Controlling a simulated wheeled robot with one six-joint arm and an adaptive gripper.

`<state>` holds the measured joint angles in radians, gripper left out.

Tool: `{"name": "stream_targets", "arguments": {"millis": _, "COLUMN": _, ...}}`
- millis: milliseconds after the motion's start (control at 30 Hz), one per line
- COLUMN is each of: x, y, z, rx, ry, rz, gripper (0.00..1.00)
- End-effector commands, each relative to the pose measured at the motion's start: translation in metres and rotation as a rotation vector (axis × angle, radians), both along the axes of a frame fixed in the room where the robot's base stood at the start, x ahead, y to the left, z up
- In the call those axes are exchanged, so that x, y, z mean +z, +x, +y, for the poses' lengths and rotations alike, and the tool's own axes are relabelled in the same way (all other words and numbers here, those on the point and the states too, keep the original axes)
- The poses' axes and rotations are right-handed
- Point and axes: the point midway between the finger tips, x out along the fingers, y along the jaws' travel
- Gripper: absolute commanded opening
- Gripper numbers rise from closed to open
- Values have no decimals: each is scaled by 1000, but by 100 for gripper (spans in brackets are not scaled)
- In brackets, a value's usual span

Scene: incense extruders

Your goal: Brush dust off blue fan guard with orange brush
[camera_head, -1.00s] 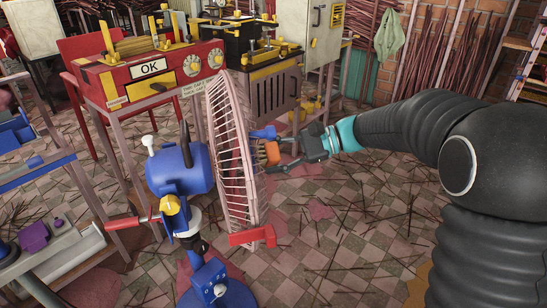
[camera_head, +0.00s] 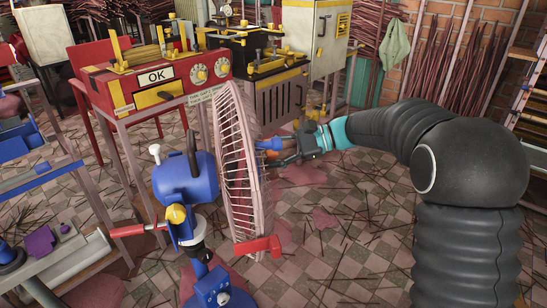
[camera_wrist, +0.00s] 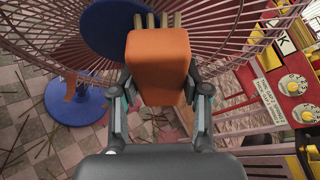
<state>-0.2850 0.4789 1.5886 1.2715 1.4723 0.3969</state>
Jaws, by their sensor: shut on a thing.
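The fan guard (camera_head: 240,170) is a round wire cage that looks pinkish-grey rather than blue. It stands upright on a blue fan (camera_head: 190,178), seen nearly edge-on from the head. Its wires (camera_wrist: 215,40) and blue centre disc (camera_wrist: 113,28) fill the top of the wrist view. My gripper (camera_head: 280,150) is at the right side of the guard, close to the blue hub (camera_head: 268,143). It is shut on the orange brush (camera_wrist: 158,62), whose pale bristles point at the guard beside the disc. I cannot tell whether the bristles touch the wires.
A red machine (camera_head: 160,85) marked OK stands behind the fan. A grey and yellow cabinet (camera_head: 278,100) is right of it. A red piece (camera_head: 257,246) juts from the guard's bottom. Thin sticks litter the checkered floor (camera_head: 340,235). A workbench (camera_head: 60,258) stands at left.

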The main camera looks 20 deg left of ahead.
Motion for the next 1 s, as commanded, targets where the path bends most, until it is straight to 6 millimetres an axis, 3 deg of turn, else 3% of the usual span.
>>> {"name": "stream_targets", "arguments": {"millis": 367, "x": 1, "y": 12, "z": 12, "rx": 3, "ry": 1, "rz": -1, "gripper": 18}}
{"name": "stream_targets", "arguments": {"millis": 700, "x": 17, "y": 12, "z": 11, "rx": 6, "ry": 2, "rz": -1, "gripper": 18}}
{"name": "stream_targets", "arguments": {"millis": 1000, "x": 17, "y": -1, "z": -1, "rx": 1, "ry": 0, "rz": 0, "gripper": 18}}
